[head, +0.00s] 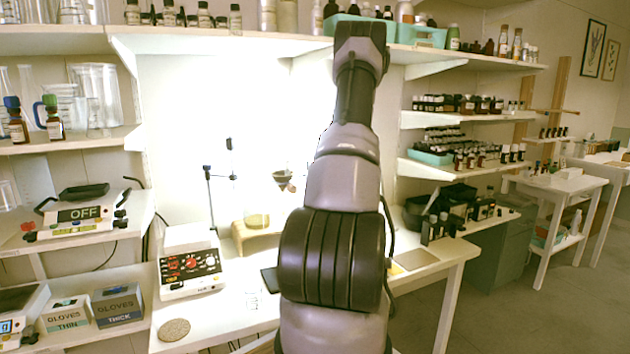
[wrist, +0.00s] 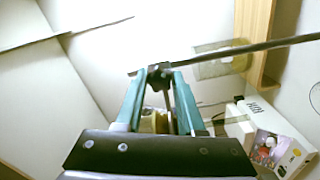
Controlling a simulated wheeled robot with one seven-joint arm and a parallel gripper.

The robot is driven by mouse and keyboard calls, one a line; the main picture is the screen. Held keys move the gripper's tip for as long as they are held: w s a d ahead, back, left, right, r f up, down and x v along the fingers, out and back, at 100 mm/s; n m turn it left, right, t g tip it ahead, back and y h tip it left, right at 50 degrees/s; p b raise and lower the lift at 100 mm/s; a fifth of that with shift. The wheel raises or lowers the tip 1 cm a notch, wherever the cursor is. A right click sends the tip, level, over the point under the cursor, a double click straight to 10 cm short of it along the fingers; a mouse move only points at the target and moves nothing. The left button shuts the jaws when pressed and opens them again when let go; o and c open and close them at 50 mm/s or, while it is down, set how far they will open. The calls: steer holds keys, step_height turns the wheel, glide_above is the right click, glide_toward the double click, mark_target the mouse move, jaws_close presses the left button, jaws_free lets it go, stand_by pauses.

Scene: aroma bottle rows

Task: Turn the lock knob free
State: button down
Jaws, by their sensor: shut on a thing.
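In the wrist view, my gripper (wrist: 160,78) has its two teal fingers closed around a small dark lock knob (wrist: 159,71). The knob sits by a long thin dark rod (wrist: 255,47) that runs to the right edge. The fingers hide part of the knob, so I cannot tell how far it is turned. A dark funnel-shaped holder (head: 283,177) shows just left of my arm there, above a flask with yellowish liquid (head: 257,218).
A thin dark stand (head: 210,200) stands on the white bench, left of the flask. A white control box with red knobs (head: 190,272) stands front left; a similar box (wrist: 275,142) shows lower right in the wrist view. Shelves with bottles (head: 458,104) flank my arm on the right.

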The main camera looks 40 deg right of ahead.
steer(key=n, duration=2.5)
stand_by(0.4)
steer(key=c, duration=0.5)
jaws_free()
